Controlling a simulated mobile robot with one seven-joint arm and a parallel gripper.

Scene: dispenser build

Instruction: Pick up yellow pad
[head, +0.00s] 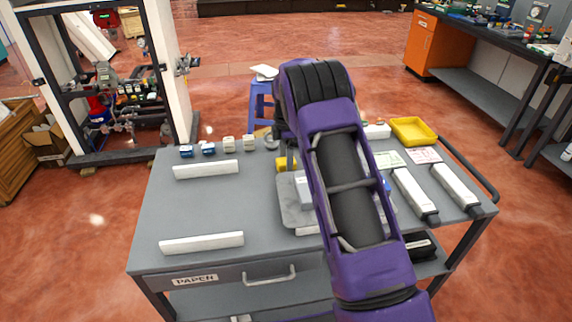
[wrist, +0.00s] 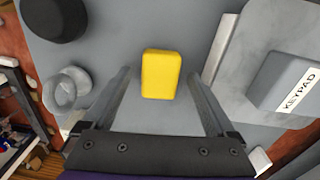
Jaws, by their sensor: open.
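The yellow pad (wrist: 161,74) is a small rounded block lying on the grey cart top. In the wrist view it sits centred between and slightly ahead of the two fingers of my open gripper (wrist: 160,100). The fingers stand apart on either side of it and do not appear to touch it. In the head view a part of the yellow pad (head: 285,164) shows just left of my purple arm. My arm hides much of the cart's middle and the gripper in that view.
Right of the pad is a grey plate (wrist: 217,105) bearing a box marked KEYPAD (wrist: 284,82). A yellow tray (head: 414,131) stands at the back right. The cart's left middle is clear.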

